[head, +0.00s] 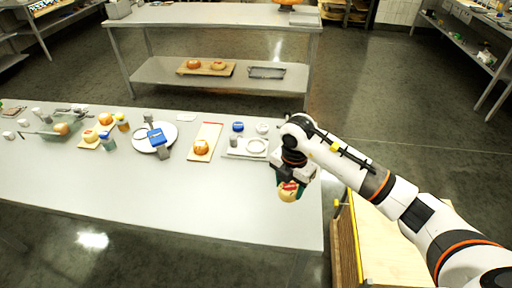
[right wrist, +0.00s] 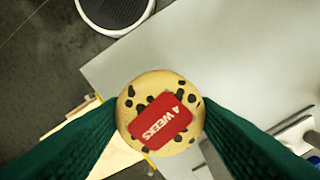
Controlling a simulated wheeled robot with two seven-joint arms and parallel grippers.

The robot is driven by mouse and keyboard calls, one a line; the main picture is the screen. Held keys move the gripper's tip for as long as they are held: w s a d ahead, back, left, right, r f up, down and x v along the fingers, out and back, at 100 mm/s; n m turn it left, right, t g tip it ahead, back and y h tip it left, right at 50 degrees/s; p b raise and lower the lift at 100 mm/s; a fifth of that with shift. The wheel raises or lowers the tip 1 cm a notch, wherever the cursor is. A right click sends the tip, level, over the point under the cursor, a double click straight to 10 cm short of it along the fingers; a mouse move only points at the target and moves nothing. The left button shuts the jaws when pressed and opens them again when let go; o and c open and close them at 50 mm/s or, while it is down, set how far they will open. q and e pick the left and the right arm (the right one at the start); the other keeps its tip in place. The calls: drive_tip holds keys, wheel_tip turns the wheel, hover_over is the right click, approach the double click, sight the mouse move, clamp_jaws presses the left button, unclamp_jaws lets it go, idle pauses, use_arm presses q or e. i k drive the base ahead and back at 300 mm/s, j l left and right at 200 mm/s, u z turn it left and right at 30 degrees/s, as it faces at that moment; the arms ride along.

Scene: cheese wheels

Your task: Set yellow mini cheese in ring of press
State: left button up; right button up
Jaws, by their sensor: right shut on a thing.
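A small yellow cheese with dark spots and a red label reading "4 WEEKS" is held in my right gripper (head: 290,184). The cheese (head: 288,193) hangs near the table's right end in the head view. In the right wrist view the cheese (right wrist: 150,135) sits between the two green fingers, touching both, label facing the camera. A white ring (head: 248,146) lies on a light tray (head: 232,153) on the table, left of the gripper. I cannot tell the press apart clearly from the other items there. My left gripper is out of view.
Beside the ring are a blue-topped item (head: 238,127) and a small white round item (head: 262,128). A board (head: 213,132) with an orange-yellow cheese (head: 201,147) and a white plate (head: 169,146) stand further left. The table's front (head: 150,205) is clear. A wooden surface (head: 385,245) is at right.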

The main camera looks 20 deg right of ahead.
sight(256, 147)
drive_tip(key=i, duration=1)
